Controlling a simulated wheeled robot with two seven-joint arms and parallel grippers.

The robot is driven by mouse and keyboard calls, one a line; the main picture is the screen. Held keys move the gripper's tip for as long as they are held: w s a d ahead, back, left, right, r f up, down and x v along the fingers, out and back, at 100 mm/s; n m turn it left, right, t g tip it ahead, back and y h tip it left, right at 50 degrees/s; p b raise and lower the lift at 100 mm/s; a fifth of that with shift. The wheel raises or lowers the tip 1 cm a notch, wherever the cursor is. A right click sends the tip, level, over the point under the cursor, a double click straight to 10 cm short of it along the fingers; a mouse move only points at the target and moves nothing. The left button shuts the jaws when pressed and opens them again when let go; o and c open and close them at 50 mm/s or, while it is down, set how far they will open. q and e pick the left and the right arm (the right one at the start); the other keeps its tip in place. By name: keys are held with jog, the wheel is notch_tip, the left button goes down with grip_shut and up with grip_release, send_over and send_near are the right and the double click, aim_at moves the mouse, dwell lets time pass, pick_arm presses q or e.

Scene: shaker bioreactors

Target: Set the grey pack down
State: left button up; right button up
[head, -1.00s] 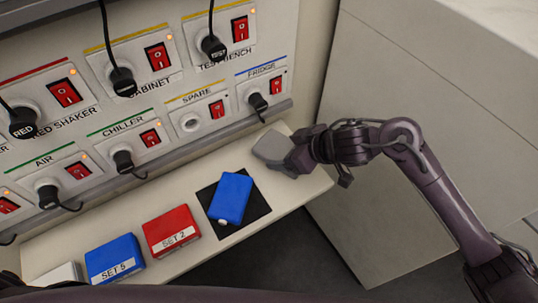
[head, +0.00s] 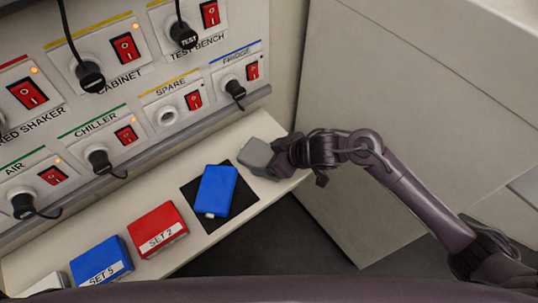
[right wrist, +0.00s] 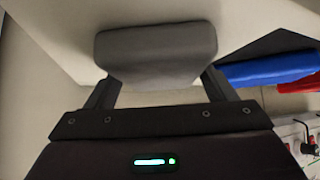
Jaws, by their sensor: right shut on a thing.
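The grey pack (head: 257,157) is at the right end of the narrow cream shelf, right of the black mat. My right gripper (head: 275,160) is shut on it, coming in from the right. In the right wrist view the grey pack (right wrist: 155,55) sits between the two fingers (right wrist: 160,92), with the pale shelf surface behind it. I cannot tell whether the pack touches the shelf. My left gripper is not in view.
A blue pack (head: 215,190) lies on the black mat (head: 241,200), close left of the grey pack. A red SET 2 pack (head: 158,229) and blue SET 5 pack (head: 100,262) stand further left on the shelf (head: 200,243). A socket panel (head: 150,65) rises behind.

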jog(key=o, duration=1.2)
jog(key=shift+c, duration=0.2)
jog(key=shift+r, duration=0.2)
jog(key=p+v, duration=0.1)
jog(key=v, duration=1.1)
jog(key=shift+s, duration=0.1)
